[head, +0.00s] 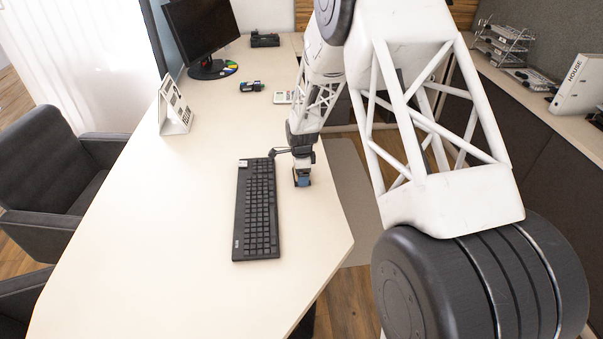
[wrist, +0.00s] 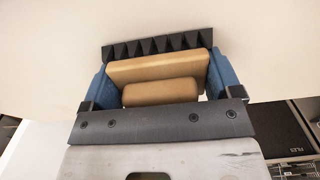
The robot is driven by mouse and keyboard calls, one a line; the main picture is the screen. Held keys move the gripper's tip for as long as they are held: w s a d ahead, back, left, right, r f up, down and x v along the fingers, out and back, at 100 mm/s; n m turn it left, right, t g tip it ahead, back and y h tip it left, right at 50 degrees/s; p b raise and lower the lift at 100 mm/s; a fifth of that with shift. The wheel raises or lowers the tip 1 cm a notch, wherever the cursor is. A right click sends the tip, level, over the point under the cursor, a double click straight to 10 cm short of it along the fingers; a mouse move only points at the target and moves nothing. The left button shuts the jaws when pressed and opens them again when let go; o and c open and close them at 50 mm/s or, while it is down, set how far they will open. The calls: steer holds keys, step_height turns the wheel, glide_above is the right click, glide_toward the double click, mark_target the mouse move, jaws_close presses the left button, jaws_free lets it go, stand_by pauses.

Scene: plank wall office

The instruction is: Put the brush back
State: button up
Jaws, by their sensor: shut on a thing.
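The brush (wrist: 157,69) shows in the wrist view as a wooden block with a rounded wooden grip and a row of black bristles along its far edge. My gripper (wrist: 160,82) is shut on it, one blue finger at each end. In the head view my gripper (head: 302,180) points down over the right part of the pale desk (head: 185,235), just right of the black keyboard (head: 257,212). The brush is mostly hidden there behind the fingers. I cannot tell whether it touches the desk.
A white desk calendar (head: 174,107) stands at the left, with a monitor (head: 203,32) behind. A small dark item (head: 251,87), a calculator (head: 284,97) and a black desk device (head: 265,39) lie farther back. The desk's front left is clear. Grey chairs (head: 55,165) stand at the left.

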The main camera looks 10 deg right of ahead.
steer(key=shift+f, duration=0.2)
steer(key=o, duration=0.7)
steer(key=shift+r, duration=0.1)
step_height(320, 180, up, 12)
steer(key=shift+r, duration=0.1)
stand_by(0.5)
stand_by(0.4)
